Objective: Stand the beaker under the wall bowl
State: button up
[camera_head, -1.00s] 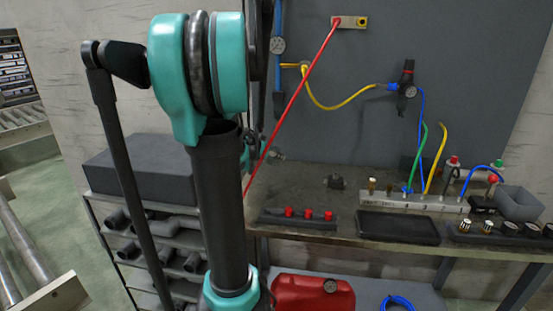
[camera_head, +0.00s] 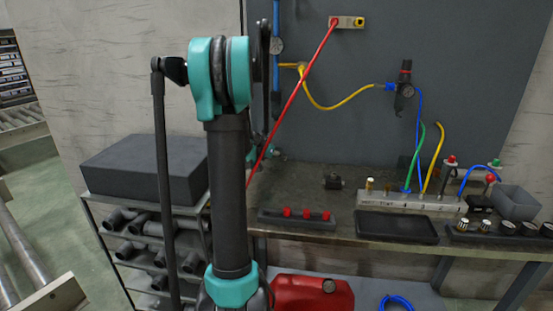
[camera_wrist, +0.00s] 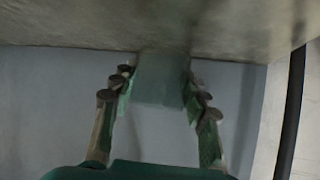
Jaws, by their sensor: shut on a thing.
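In the wrist view my gripper (camera_wrist: 161,95) is shut on a pale greenish see-through thing, which looks like the beaker (camera_wrist: 162,80). Its far end meets or overlaps a dark grey-brown surface at the top of that view; I cannot tell whether they touch. In the head view my arm hides most of my gripper, and the beaker cannot be made out.
The bench (camera_head: 300,178) carries a rack with red caps (camera_head: 297,216), a black tray (camera_head: 396,227), a pale hose block (camera_head: 410,201) and a grey bin (camera_head: 517,203). A red hose (camera_head: 292,100) slants down from the wall. A red can (camera_head: 312,294) stands below.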

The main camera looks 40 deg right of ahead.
jog(key=shift+w+d+f, duration=0.1)
jog(key=shift+d+f, duration=0.05)
jog(key=shift+f, duration=0.55)
jog(key=shift+f, duration=0.1)
jog(key=o, duration=1.1)
jog(key=shift+r, duration=0.2)
jog(key=v, duration=1.2)
